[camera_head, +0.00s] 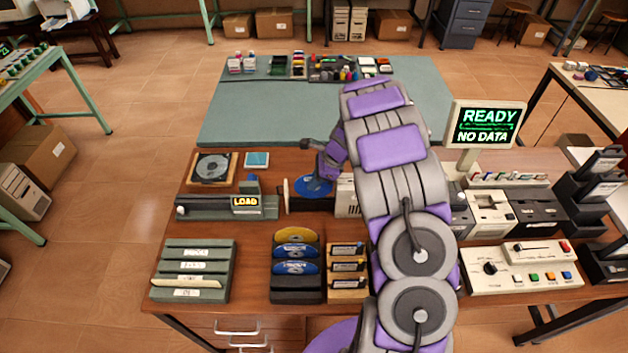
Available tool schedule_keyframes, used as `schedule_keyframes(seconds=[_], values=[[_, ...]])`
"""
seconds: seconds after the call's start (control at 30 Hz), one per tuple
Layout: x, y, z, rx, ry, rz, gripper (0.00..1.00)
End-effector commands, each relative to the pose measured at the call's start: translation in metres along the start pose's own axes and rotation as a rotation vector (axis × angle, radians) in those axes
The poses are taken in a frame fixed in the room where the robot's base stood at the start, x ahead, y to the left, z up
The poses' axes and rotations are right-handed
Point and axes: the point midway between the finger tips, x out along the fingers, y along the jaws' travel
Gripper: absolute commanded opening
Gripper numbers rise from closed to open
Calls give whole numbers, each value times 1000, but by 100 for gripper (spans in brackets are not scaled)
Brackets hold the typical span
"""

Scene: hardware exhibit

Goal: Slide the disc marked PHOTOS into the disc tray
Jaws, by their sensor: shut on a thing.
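A blue disc (312,187) lies almost flat at the middle of the wooden bench, over or in a dark disc tray (304,205) beside a pale drive box; I cannot tell whether it rests on the tray. My gripper (322,178) reaches down to the disc's right side and is shut on it. The gripper and purple wrist hide part of the disc, and its marking is unreadable. My arm hides most of the drive's right side. A dark rack (296,292) in front holds one yellow disc (296,236) and blue discs (295,267).
A grey unit with a LOAD sign (246,203) stands left of the tray. Behind it is a square disc player (212,168). A monitor (486,125) reads READY, NO DATA. Cartridge (347,268) and folder racks (190,270) stand in front. The teal mat (260,115) is mostly clear.

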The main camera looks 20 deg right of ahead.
Motion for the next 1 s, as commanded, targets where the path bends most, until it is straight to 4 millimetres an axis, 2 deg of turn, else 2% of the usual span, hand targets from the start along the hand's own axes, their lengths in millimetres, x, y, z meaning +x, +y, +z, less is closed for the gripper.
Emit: schedule_keyframes(seconds=[0.37, 1.0], values=[[1, 0, 0, 0, 0, 0, 0], [23, 0, -12, 1, 1, 0, 0]])
